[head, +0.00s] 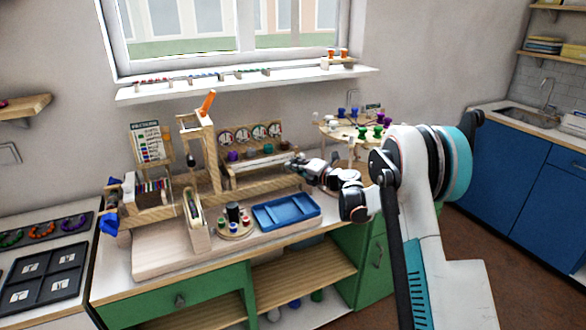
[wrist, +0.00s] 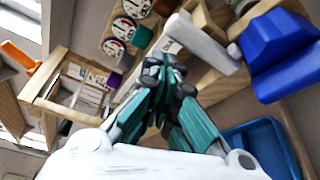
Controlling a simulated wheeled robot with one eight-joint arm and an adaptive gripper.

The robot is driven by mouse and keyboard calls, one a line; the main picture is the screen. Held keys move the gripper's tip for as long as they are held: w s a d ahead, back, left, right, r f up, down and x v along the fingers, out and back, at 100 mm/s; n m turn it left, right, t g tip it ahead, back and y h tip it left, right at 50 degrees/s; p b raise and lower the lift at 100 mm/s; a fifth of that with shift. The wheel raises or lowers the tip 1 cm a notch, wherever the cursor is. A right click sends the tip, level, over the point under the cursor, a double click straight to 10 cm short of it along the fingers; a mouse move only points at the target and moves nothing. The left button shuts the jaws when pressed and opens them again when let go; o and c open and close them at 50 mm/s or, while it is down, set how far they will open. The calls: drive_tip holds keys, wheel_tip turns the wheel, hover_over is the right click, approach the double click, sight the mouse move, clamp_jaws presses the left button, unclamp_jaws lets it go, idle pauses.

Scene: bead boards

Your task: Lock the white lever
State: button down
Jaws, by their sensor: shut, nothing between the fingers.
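The white lever (wrist: 203,43) shows in the wrist view as a pale bar slanting from upper left to lower right. Its lower right end meets a grey pin beside a blue block (wrist: 280,52). My gripper (wrist: 160,72) is shut and empty, with its fingertips just left of and below the lever; I cannot tell whether they touch it. In the head view my gripper (head: 294,165) is at the right end of the wooden board with the dials (head: 252,168). The lever cannot be made out there, probably behind my gripper and wrist.
An orange lever (head: 207,103) tops a wooden post to the left. A blue tray (head: 287,214) and a round stand with small cups (head: 235,230) lie in front of the board. A round pegged table (head: 335,130) stands behind my arm. The tray shows in the wrist view (wrist: 262,150).

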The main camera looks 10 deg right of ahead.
drive_tip(key=s+a, duration=0.1)
drive_tip(key=a, duration=0.3)
drive_tip(key=f+p+v, duration=0.1)
drive_tip(key=p+v, duration=0.1)
drive_tip(key=v, duration=0.8)
drive_tip(key=shift+d, duration=0.2)
